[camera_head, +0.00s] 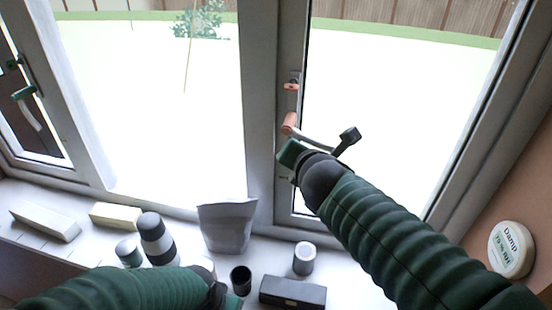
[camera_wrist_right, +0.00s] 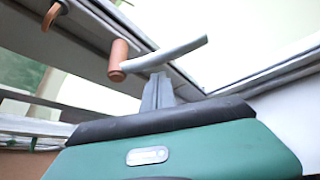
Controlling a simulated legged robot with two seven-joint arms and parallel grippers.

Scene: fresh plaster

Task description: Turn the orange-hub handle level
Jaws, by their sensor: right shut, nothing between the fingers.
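The orange-hub handle (camera_head: 289,122) is on the right window's frame. Its pale lever runs right and somewhat downward from the hub, so it is tilted, not level. In the right wrist view the orange hub (camera_wrist_right: 118,60) and grey lever show close up. My right gripper (camera_wrist_right: 158,88) is shut and empty, its fingertips just under the lever near the hub; whether they touch it I cannot tell. In the head view my green right hand (camera_head: 290,153) is just below the hub, its fingers hidden. My left gripper (camera_head: 215,294) is low over the sill, its fingers unclear.
A green-hub handle (camera_head: 24,92) is on the left window. An orange catch (camera_head: 291,86) sits above the orange hub. The sill holds a grey bag (camera_head: 227,227), a dark cup (camera_head: 240,280), a black box (camera_head: 292,292), a small can (camera_head: 304,258) and several blocks and jars. A round tub (camera_head: 511,249) is at right.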

